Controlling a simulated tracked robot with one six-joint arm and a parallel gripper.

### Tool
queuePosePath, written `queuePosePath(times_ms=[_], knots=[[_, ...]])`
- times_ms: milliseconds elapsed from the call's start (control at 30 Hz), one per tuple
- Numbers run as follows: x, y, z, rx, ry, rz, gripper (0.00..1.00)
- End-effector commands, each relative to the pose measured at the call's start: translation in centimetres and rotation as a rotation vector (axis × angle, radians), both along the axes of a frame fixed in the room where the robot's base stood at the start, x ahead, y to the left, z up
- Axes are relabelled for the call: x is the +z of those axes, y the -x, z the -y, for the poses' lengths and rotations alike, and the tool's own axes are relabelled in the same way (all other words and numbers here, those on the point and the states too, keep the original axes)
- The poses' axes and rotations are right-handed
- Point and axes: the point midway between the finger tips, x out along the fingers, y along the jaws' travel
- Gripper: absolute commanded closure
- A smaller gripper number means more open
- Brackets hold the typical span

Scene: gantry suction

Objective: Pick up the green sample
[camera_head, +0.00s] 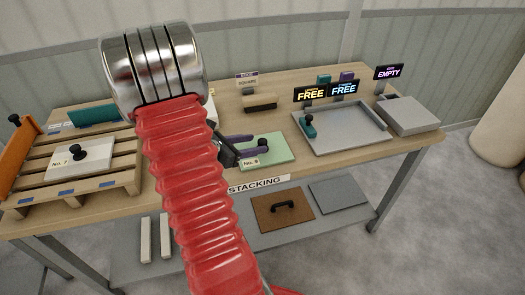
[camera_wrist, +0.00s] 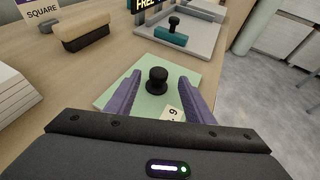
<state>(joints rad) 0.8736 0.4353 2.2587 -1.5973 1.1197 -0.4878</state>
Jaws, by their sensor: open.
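The green sample is a flat pale green plate (camera_head: 282,153) with an upright black knob and a small white number tag. It lies on the table in the head view, right of my red arm. In the wrist view the green plate (camera_wrist: 148,106) is at the centre, its near part hidden by my gripper body. My gripper (camera_head: 260,143) is open, with purple fingers low over the plate. In the wrist view my gripper (camera_wrist: 161,78) has one finger left and one right of the black knob (camera_wrist: 157,80), with gaps on both sides. Whether the fingers touch the plate is unclear.
A grey tray (camera_head: 350,137) holding a teal handled piece (camera_head: 309,127) stands to the right. A grey box (camera_head: 409,115) is beyond it. A wooden pallet with a white plate (camera_head: 80,160) is at left. A dark-and-tan block (camera_head: 260,103) stands behind the sample.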

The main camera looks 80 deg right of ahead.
Motion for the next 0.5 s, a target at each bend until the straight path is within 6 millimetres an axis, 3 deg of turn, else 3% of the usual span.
queuePosePath(times_ms=[267,500], knots=[[-0.1,0.2,0.2,-0.001,0.000,0.000,0.52],[-1.2,1.6,2.2,-0.003,-0.001,0.000,0.52]])
